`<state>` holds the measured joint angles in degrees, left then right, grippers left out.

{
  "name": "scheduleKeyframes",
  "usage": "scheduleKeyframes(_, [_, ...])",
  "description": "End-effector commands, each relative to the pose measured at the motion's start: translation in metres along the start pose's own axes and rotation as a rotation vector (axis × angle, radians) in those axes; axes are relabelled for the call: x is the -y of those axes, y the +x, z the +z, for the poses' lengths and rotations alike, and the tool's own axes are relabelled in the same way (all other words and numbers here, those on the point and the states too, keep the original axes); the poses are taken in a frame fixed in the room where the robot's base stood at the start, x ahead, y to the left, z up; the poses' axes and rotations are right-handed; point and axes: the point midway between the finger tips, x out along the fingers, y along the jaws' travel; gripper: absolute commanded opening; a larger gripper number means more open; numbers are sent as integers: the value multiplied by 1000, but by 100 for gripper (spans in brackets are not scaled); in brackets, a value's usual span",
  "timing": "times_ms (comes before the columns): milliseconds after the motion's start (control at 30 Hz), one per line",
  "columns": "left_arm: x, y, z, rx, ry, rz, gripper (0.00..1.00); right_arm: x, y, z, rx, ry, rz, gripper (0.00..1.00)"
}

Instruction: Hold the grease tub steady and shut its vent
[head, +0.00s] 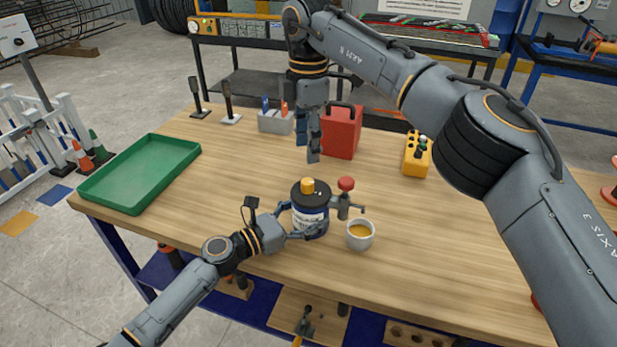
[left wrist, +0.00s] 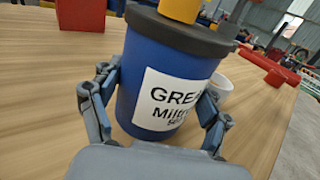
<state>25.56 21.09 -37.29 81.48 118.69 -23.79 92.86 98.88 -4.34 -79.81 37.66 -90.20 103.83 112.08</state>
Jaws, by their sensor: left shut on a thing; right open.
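The grease tub (head: 309,217) stands upright on the wooden table, blue with a dark lid and a white label. The tub fills the middle of the left wrist view (left wrist: 143,95). The yellow vent cap (head: 307,186) sits on top of the lid; I cannot tell its exact setting. A tap with a red knob (head: 346,184) sticks out at the tub's right side. My left gripper (head: 302,221) is shut around the tub's body, one finger on each side. My right gripper (head: 307,146) is open and empty, pointing down above the table behind the tub.
A white cup (head: 360,243) with yellow contents stands under the tap. A green tray (head: 140,172) lies at the left. Behind are a red box (head: 343,132), a grey holder (head: 275,123) and a yellow block (head: 416,160). The table's front right is clear.

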Motion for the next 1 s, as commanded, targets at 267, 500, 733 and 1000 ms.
scheduleKeyframes(267, [0, 0, 0, 0, 0, 1, 14, -6, -22, 5, 5, 452, -7, 50])
scheduleKeyframes(500, [0, 0, 0, 0, 0, 1, 14, -7, -14, 6, 5, 527, -9, 50])
scheduleKeyframes(733, [0, 0, 0, 0, 0, 1, 14, -6, 30, 6, 3, 523, -12, 50])
scheduleKeyframes(1000, [0, 0, 0, 0, 0, 1, 14, -6, 77, 6, 4, 524, -10, 50])
